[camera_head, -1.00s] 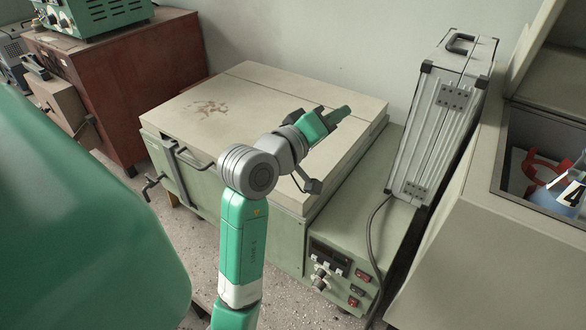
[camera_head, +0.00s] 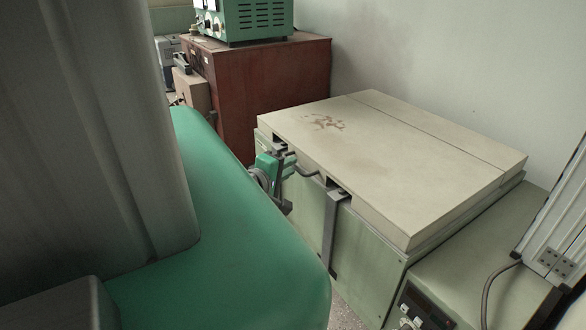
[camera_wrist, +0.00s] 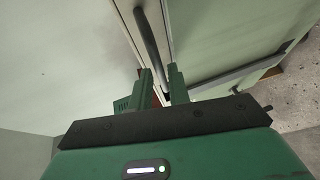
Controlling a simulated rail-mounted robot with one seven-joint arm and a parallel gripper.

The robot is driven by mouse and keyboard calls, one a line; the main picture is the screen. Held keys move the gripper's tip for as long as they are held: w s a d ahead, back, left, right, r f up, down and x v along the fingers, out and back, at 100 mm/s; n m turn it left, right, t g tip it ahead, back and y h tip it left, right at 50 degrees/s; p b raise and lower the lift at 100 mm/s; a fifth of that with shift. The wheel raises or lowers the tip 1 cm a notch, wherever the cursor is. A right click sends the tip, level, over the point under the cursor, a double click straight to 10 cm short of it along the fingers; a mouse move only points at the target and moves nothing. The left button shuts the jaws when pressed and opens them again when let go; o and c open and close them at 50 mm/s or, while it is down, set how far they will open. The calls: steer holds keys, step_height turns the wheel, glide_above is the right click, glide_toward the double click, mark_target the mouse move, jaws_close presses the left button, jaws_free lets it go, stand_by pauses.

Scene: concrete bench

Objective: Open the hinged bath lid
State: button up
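The bath is a pale green box (camera_head: 362,240) with a thick cream lid (camera_head: 400,150), which lies flat and closed on it. A seam crosses the lid near its back edge, and a brown stain marks its top. A dark bent bar handle (camera_head: 307,172) stands out from the lid's front edge; a dark bar also shows in the wrist view (camera_wrist: 150,40). My gripper (camera_wrist: 163,82) is at the bath's front, beside the handle. Its fingers are apart, and the bar runs down toward the gap between them. I cannot tell whether they touch it.
A dark metal bracket (camera_head: 331,230) runs down the bath's front. A red-brown cabinet (camera_head: 270,85) with a green instrument (camera_head: 255,18) stands behind left. Some floor shows below the bath.

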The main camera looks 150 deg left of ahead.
steer(key=shift+x, duration=1.3)
jaws_close()
steer(key=shift+r, duration=0.15)
